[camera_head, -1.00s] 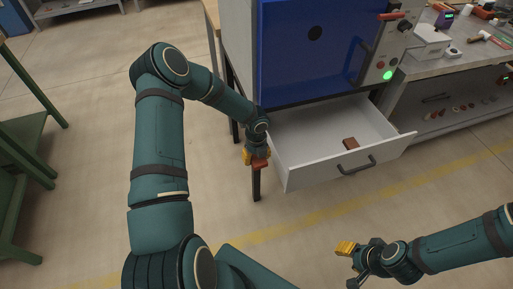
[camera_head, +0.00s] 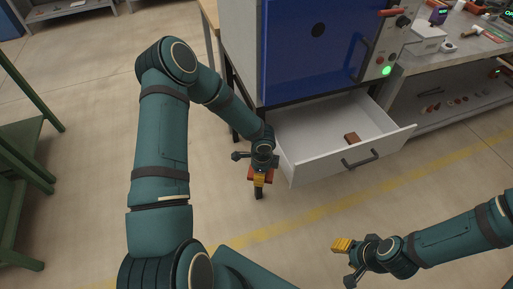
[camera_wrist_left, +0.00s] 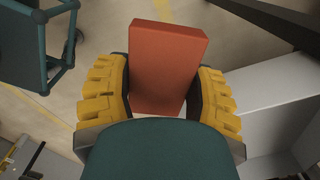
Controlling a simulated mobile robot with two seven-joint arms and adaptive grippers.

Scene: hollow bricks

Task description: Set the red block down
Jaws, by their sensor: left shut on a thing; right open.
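The red block (camera_wrist_left: 165,68) is held between the yellow finger pads of my left gripper (camera_wrist_left: 160,100) in the left wrist view. In the head view my left gripper (camera_head: 259,180) hangs just left of the open drawer, and only small parts of the red block (camera_head: 250,177) show behind the fingers. The block is in the air, apart from the drawer. My right gripper (camera_head: 342,262) is open and empty at the lower right, above the floor.
The white drawer (camera_head: 300,172) is pulled out below the blue-doored cabinet (camera_head: 315,65). A reddish-brown block (camera_head: 352,138) lies inside it near the front, with bare drawer floor around it. A workbench (camera_head: 455,62) stands at right and a green frame (camera_head: 30,160) at left.

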